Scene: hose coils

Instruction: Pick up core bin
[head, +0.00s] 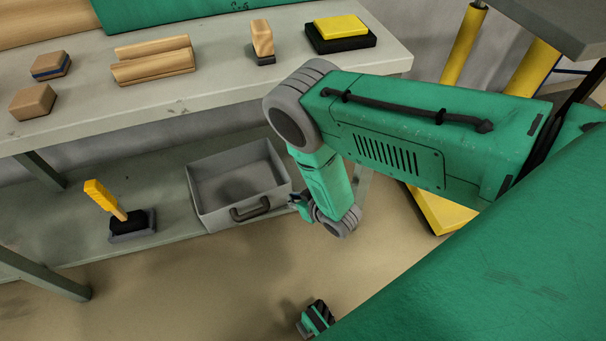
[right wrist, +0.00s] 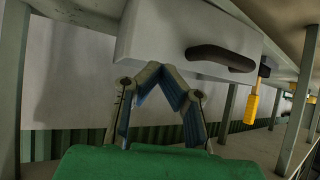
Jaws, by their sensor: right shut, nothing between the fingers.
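The core bin appears to be the open grey bin (head: 212,212) on the lower shelf, empty inside, with a dark handle (head: 250,209) on its front. In the right wrist view the bin's pale wall (right wrist: 165,38) and its dark handle (right wrist: 220,58) fill the top middle. My right gripper (head: 299,203) is just right of the bin in the head view. In the right wrist view its blue-padded fingers (right wrist: 170,72) meet at the tips, shut and empty, close to the bin wall beside the handle. Whether they touch the wall cannot be told.
A yellow-handled brush (head: 110,204) stands on the lower shelf (head: 60,232) left of the bin. The grey table top (head: 215,85) above holds wooden blocks (head: 152,62) and a yellow-and-black block (head: 340,32). Yellow posts (head: 465,45) stand at right. The floor in front is open.

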